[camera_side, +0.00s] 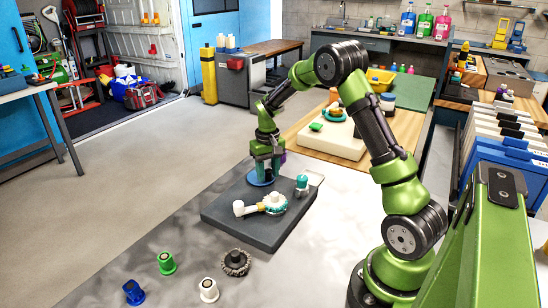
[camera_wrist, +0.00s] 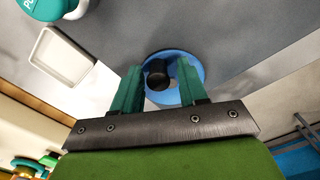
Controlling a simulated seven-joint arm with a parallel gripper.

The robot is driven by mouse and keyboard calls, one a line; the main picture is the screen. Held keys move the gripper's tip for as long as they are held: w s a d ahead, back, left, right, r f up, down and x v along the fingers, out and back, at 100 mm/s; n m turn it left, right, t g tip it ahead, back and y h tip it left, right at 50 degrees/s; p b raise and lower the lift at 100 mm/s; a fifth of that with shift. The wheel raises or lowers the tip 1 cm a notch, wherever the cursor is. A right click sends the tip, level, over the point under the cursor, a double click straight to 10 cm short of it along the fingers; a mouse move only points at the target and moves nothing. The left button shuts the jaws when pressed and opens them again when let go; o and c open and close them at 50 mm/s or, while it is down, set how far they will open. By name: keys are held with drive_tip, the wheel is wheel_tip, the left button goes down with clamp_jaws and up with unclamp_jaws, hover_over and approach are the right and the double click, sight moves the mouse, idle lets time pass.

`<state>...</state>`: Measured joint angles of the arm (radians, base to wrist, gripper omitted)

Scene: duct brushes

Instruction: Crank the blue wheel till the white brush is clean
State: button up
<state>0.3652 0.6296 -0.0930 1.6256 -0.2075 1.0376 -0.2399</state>
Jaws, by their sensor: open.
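The blue wheel (camera_side: 261,178) lies flat at the far left corner of the dark grey slab (camera_side: 245,229). My gripper (camera_side: 266,162) points down over it. In the wrist view the wheel (camera_wrist: 163,97) has a black knob (camera_wrist: 157,73), and my open green fingers (camera_wrist: 158,70) stand on either side of this knob. I cannot tell whether they touch it. A teal and white device (camera_side: 272,203) sits on the slab, with a white end sticking out to the left. A white piece with a dark top (camera_side: 209,290) stands on the table; I cannot tell which white part is the brush.
A blue piece (camera_side: 134,292), a green piece (camera_side: 166,263) and a dark bristly round thing (camera_side: 236,262) stand on the near table. A teal knob (camera_side: 301,185) stands on the slab's right side. A shallow white tray (camera_wrist: 62,58) lies near the wheel.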

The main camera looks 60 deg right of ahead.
drive_tip(key=shift+r, duration=3.45)
drive_tip(key=shift+s+a+f, duration=0.3)
drive_tip(key=shift+s+f, duration=0.1)
drive_tip(key=shift+f, duration=0.1)
drive_tip(key=s+a+r+n+t+y, duration=0.1)
drive_tip(key=s+a+r+t, duration=0.2)
drive_tip(key=s+a+r, duration=0.4)
drive_tip(key=s+a+r+n+t+y, duration=0.1)
drive_tip(key=s+a+r+t, duration=0.3)
drive_tip(key=a, duration=1.1)
drive_tip(key=s+r, duration=0.3)
drive_tip(key=s, duration=0.3)
drive_tip(key=shift+s, duration=0.35)
